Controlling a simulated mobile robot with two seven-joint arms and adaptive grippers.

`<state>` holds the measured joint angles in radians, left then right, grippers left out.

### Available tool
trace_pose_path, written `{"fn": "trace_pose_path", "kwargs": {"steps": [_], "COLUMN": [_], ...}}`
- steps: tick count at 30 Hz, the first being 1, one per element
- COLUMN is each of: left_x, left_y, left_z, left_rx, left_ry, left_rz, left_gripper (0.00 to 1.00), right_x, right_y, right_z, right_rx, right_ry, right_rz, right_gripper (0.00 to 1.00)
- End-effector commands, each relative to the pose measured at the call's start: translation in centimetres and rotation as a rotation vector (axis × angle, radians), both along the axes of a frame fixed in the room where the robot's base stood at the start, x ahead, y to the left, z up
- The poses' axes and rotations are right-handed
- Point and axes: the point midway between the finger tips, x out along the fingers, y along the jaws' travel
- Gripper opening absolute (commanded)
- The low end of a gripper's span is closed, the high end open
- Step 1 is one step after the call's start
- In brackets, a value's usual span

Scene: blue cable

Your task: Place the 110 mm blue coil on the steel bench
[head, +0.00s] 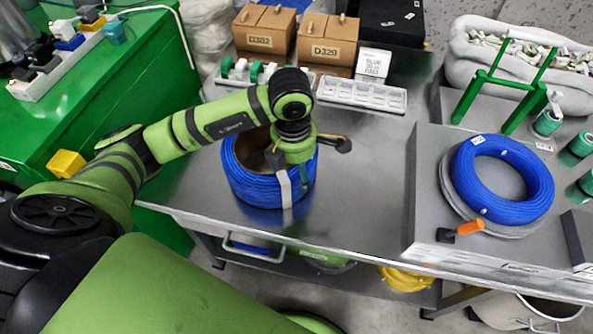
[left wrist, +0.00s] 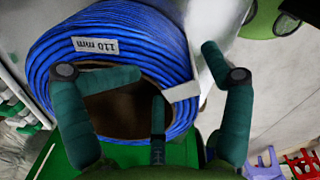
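The blue coil marked 110 mm (head: 248,188) appears to sit on the steel bench (head: 350,215) near its front edge; I cannot tell whether it bears fully on it. In the left wrist view my left gripper (left wrist: 173,64) has one finger over the coil's hole and one outside the coil. A pale strap (head: 286,187) hangs on the coil's front. My right gripper is out of view.
A second blue coil (head: 465,182) lies on a raised grey block (head: 425,160) at the right. Cardboard bins (head: 325,40) and a white tray (head: 360,96) stand behind. A green cabinet (head: 75,105) is at the left. The bench between coil and block is clear.

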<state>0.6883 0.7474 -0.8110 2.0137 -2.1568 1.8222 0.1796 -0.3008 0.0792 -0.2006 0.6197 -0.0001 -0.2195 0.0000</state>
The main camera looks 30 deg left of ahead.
Motion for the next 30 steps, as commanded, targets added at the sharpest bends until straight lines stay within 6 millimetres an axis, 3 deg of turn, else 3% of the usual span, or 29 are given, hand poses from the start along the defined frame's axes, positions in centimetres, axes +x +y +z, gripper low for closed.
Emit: {"fn": "trace_pose_path", "kwargs": {"steps": [6,13,27,30], "left_x": [-0.2,-0.5,-0.7,-1.0], "left_y": [0.1,0.1,0.0,-1.3], "left_z": [5.0,8.8,9.7,9.3], "left_rx": [0.0,0.001,-0.003,-0.055], "left_ry": [-0.007,-0.004,0.001,0.012], "left_rz": [-0.001,0.0,-0.001,-0.023], "left_gripper": [0.79,0.79,0.79,0.79], "right_x": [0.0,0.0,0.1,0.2], "right_y": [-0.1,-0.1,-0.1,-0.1], "right_z": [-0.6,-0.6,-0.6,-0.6], "right_rx": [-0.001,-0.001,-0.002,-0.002], "right_ry": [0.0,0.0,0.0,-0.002], "right_rz": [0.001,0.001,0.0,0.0], "right_gripper": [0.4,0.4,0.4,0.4]}}
